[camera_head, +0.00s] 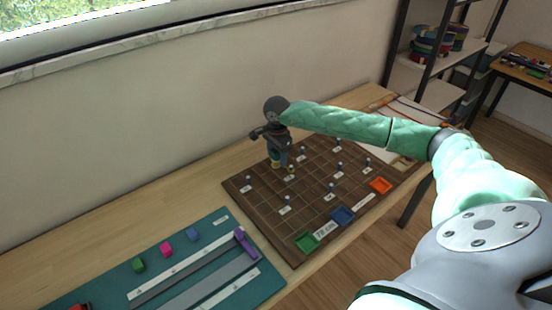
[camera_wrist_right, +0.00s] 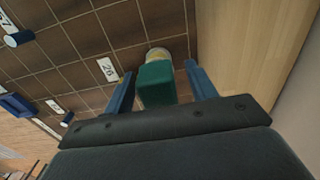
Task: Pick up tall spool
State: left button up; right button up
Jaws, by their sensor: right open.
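My right gripper (camera_head: 279,160) points down over the far side of the brown gridded board (camera_head: 262,229). In the right wrist view its two blue fingers (camera_wrist_right: 158,86) are apart, one on each side of a green piece (camera_wrist_right: 157,82) with a pale round end (camera_wrist_right: 158,54). This looks like the tall spool, standing on the board near the "26" label; the gripper hides much of it in the head view. I cannot tell whether the fingers touch it. My left gripper is out of view.
Several small pegs with number labels stand on the board. A teal mat (camera_head: 62,299) with small blocks and strips is at left. A wall rises behind the table.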

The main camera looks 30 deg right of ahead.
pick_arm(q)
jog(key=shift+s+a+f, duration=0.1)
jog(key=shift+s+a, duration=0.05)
pick_arm(e)
jog(key=c, duration=1.1)
jog(key=shift+r, duration=0.15)
